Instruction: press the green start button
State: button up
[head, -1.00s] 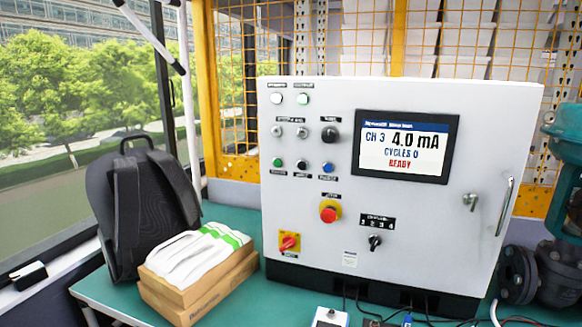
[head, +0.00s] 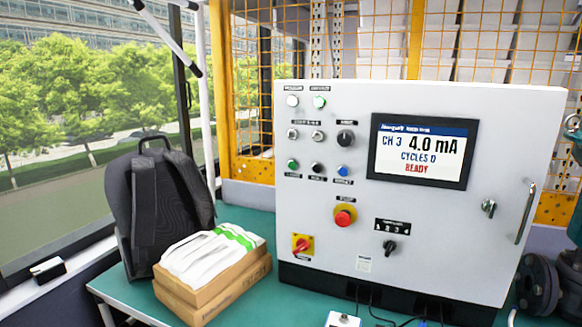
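The green button (head: 292,165) is the left one in a row of three small buttons on the white control cabinet (head: 430,245). A black button (head: 316,168) and a blue button (head: 342,171) are to its right. The labels under them are too small to read. A green-lit lamp (head: 319,102) sits higher on the panel, next to a white lamp (head: 292,100). The screen (head: 422,150) reads CH 3, 4.0 mA, CYCLES 0, READY. My gripper is not in view.
A red mushroom button (head: 345,215), a red-yellow switch (head: 302,243) and black knobs are on the same panel. A black backpack (head: 160,205) and cardboard boxes (head: 215,290) stand left of the cabinet on the green bench (head: 125,290).

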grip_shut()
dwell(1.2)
